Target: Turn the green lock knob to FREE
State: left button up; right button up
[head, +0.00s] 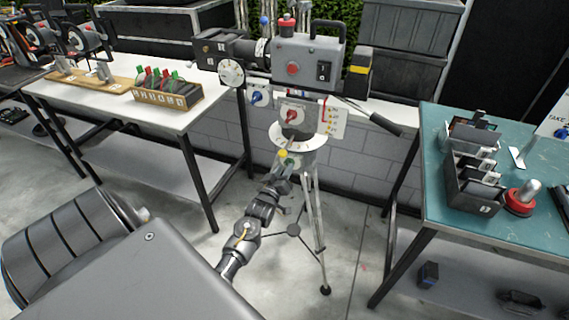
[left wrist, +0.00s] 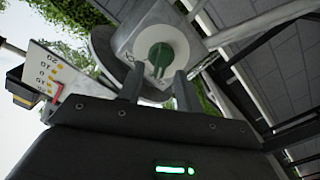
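The green lock knob (head: 290,161) is low on the tripod head, under the white dial ring. In the left wrist view the green knob (left wrist: 160,56) sits on a round white plate (left wrist: 178,45) with small lettering I cannot read fully. My left gripper (head: 284,172) is just in front of and below the knob. In the left wrist view the fingers of my left gripper (left wrist: 158,80) are apart, with the knob beyond and between their tips. They hold nothing, and contact with the knob cannot be made out. My right gripper is not in view.
A grey camera (head: 305,55) with a pan handle (head: 372,115) tops the tripod (head: 318,235). A red knob (head: 292,115) and a blue knob (head: 256,97) are above the green one. A white table (head: 110,112) stands left, a teal table (head: 500,225) right.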

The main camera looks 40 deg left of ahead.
pick_arm(q)
jog(key=v, duration=0.9)
jog(key=shift+s+b, duration=0.2)
jog(key=shift+b, duration=0.25)
jog(key=shift+d, duration=0.1)
jog(key=s+d+f+m+g+h, duration=0.2)
jog(key=s+d+f+m+g, duration=0.15)
jog(key=f, duration=0.75)
jog(key=s+d+f+m+g+h, duration=0.15)
jog(key=s+d+f, duration=0.3)
jog(key=f, duration=0.65)
jog(key=s+d+f+m+g+h, duration=0.1)
jog(key=s+d+f+m+g, duration=0.3)
jog(key=f, duration=0.8)
jog(key=s+d+f+m+g, duration=0.1)
jog(key=s+f+g, duration=0.2)
jog(key=s, duration=1.2)
jog(key=s+d+f+m+g+h, duration=0.1)
jog(key=s+f+g, duration=0.3)
jog(key=s+f, duration=0.5)
jog(key=s+d+m, duration=0.1)
jog(key=s, duration=0.5)
jog(key=shift+f, duration=0.35)
